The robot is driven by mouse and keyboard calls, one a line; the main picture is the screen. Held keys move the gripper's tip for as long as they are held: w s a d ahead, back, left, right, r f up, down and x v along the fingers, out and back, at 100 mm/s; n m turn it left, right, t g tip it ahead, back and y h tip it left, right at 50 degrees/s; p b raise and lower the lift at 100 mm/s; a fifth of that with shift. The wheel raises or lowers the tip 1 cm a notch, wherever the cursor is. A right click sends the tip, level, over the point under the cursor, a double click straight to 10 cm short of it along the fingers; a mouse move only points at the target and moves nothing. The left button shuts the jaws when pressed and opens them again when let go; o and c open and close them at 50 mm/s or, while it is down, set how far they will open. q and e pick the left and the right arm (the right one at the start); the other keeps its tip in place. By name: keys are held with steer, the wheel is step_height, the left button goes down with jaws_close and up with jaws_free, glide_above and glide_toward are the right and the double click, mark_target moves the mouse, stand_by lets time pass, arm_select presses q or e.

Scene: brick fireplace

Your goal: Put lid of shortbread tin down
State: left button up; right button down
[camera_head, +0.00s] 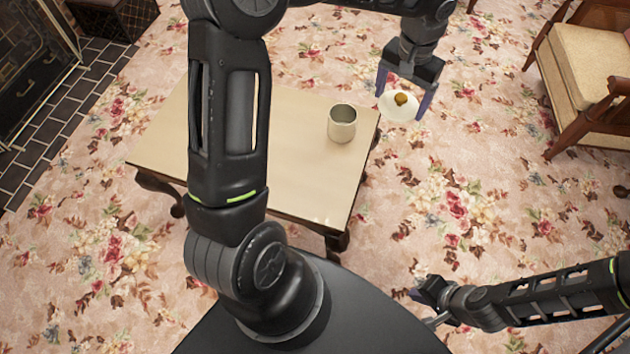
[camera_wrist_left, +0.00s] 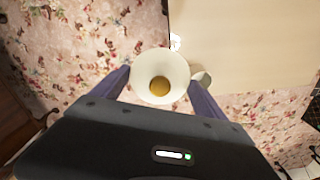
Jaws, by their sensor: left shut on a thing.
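The lid (camera_head: 393,112) is a white disc with a gold-brown knob. My left gripper (camera_head: 400,104) is shut on it and holds it in the air past the table's right edge, over the carpet. The left wrist view shows the lid (camera_wrist_left: 147,65) between the two fingers, knob facing the camera. The shortbread tin (camera_head: 342,127) is a cream, open-topped cylinder. It stands upright near the right end of the table, left of the gripper and apart from it. My right gripper (camera_head: 430,292) is low at the right, away from both; its jaws are too small to read.
The low wooden table (camera_head: 290,180) has a bare pale top around the tin. My left arm hides part of its left side. A cushioned wooden armchair (camera_head: 585,65) stands at the right. A brick fireplace (camera_head: 30,65) is at the far left.

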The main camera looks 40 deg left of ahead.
arm_select(q)
steer(key=shift+d, duration=0.1)
steer(key=s+a+f+m+b, duration=0.1)
steer(key=s+a+f+b, duration=0.1)
steer(key=a+f+b, duration=0.4)
steer(key=s+a+f+m+b, duration=0.1)
steer(key=s+f+m+b, duration=0.15)
steer(key=f+b, duration=0.4)
steer(key=m+b, duration=0.2)
steer(key=b, duration=0.3)
glide_above(323, 183)
step_height(323, 183, down, 12)
steer(key=shift+r, duration=0.2)
steer(key=shift+f+b, duration=1.05)
steer(key=shift+f, duration=2.1)
steer(key=shift+f+b, duration=0.55)
steer(key=shift+f, duration=1.3)
